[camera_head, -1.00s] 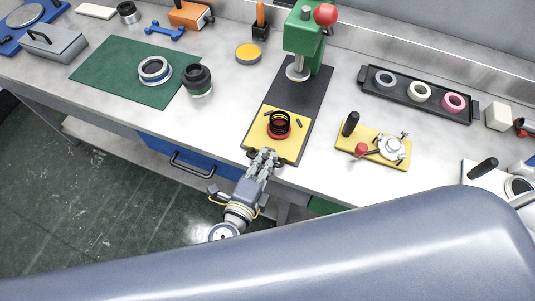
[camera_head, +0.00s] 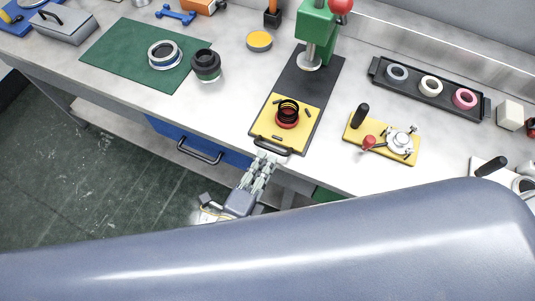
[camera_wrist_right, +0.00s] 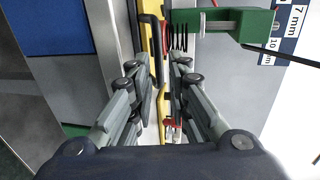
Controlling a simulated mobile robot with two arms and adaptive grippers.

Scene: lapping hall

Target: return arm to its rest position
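My right gripper (camera_head: 266,158) is at the bench's front edge, just in front of the black handle (camera_head: 271,148) of a yellow plate (camera_head: 268,131). The yellow plate lies on a dark base under a green press (camera_head: 316,30) and bears a red ring with a black coil (camera_head: 288,110). My left gripper is not in view.
Right of the press are a yellow fixture (camera_head: 382,139) with a toggle clamp and a black tray (camera_head: 428,108) of rings. Left are a green mat (camera_head: 128,65) and a black cup (camera_head: 206,65). A blue drawer (camera_head: 224,153) is below. My own grey arm link fills the foreground.

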